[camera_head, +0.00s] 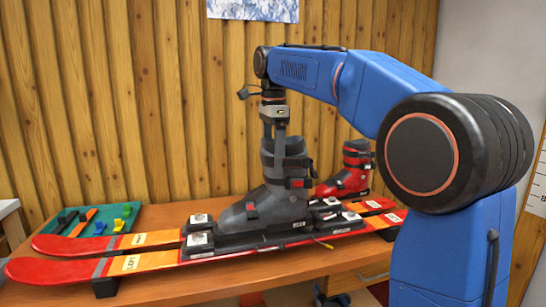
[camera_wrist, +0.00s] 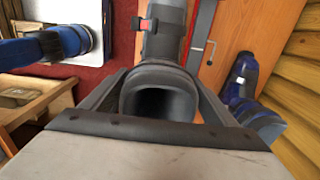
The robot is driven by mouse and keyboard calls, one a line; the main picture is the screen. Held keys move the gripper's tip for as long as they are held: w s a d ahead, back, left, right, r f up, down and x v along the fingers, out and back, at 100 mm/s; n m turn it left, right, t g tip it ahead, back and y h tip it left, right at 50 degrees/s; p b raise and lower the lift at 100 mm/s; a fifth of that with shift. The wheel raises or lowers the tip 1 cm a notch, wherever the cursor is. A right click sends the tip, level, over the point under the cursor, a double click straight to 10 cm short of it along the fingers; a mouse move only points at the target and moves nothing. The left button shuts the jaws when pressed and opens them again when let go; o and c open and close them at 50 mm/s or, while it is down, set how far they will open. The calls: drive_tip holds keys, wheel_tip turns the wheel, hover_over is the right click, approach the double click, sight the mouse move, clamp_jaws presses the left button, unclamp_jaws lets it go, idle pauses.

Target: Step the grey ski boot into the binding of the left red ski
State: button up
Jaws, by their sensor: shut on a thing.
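The grey ski boot (camera_head: 283,170) stands upright, toe to the left, over the binding of the front red ski marked LEFT (camera_head: 60,270). Its sole is between the toe piece (camera_head: 199,242) and the heel piece (camera_head: 346,221). I cannot tell whether it is locked in or just resting there. My gripper (camera_head: 274,122) is above the boot, shut on the top of its cuff. In the wrist view the grey boot (camera_wrist: 163,45) sits between the two fingers of my gripper (camera_wrist: 157,88), its dark opening towards the camera.
The second red ski (camera_head: 75,244) lies close behind the left one. A red boot (camera_head: 345,178) stands behind it on the right. A green tray (camera_head: 135,213) with small tools lies at the back left of the wooden bench (camera_head: 195,287). The bench front is clear.

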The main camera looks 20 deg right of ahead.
drive_tip(key=shift+f, duration=1.4)
idle(0.5)
drive_tip(key=o, duration=2.1)
drive_tip(key=shift+r, duration=0.1)
wheel_tip(320, 180, up, 10)
idle(0.5)
